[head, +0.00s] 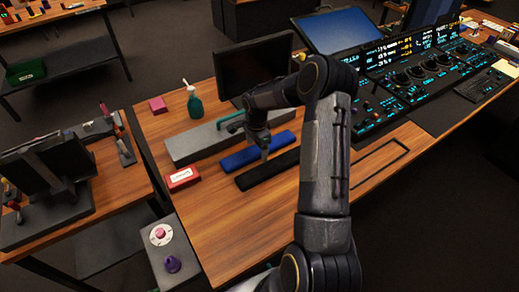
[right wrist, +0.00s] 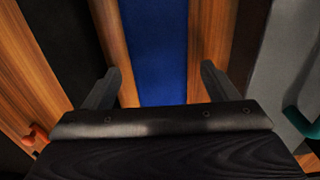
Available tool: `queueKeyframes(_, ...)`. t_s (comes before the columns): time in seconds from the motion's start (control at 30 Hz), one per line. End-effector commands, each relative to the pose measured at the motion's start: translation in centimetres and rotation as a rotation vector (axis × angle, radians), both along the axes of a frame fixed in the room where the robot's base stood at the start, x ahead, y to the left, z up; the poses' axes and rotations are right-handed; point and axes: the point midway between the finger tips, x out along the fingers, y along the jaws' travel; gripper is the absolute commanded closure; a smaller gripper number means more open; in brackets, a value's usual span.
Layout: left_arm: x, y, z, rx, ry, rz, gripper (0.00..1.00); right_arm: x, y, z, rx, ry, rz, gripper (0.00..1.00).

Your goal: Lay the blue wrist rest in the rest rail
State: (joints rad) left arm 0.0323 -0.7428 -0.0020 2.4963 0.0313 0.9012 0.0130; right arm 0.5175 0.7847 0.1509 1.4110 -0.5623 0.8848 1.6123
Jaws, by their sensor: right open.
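The blue wrist rest (head: 236,158) is a long bar lying on the wooden desk, between a grey panel and a black bar. My right gripper (head: 264,152) is over its right part, pointing down. In the right wrist view the blue wrist rest (right wrist: 158,45) runs between the two open fingers of my right gripper (right wrist: 160,72), with wood showing on both sides of it. I cannot tell the exact height of the fingertips. A thin black rectangular frame (head: 399,145), apparently the rest rail, lies empty on the desk to the right, partly behind my arm. My left gripper is not in view.
The black bar (head: 250,180) lies close in front of the blue rest. The grey panel (head: 188,149) with a green handle (head: 230,119) is behind it. A red box (head: 182,179), green bottle (head: 194,103) and monitor (head: 238,72) stand around. The desk's front left is clear.

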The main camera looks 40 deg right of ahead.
Motion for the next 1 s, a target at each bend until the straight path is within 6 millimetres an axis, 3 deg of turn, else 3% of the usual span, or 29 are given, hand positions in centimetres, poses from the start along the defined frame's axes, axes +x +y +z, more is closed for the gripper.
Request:
queueKeyframes(0.2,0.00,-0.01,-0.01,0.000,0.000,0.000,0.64,0.03,-0.01,-0.09,0.000,-0.001,0.000,0.20)
queueKeyframes(0.6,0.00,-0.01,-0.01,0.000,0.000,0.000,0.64,0.02,-0.02,-0.05,0.000,-0.001,0.000,0.72)
queueKeyframes(0.67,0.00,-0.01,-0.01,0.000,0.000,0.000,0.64,0.04,-0.02,-0.02,0.000,-0.002,0.000,0.76)
queueKeyframes(1.0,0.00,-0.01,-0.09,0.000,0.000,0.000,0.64,0.08,-0.07,0.86,-0.001,-0.004,-0.001,0.77)
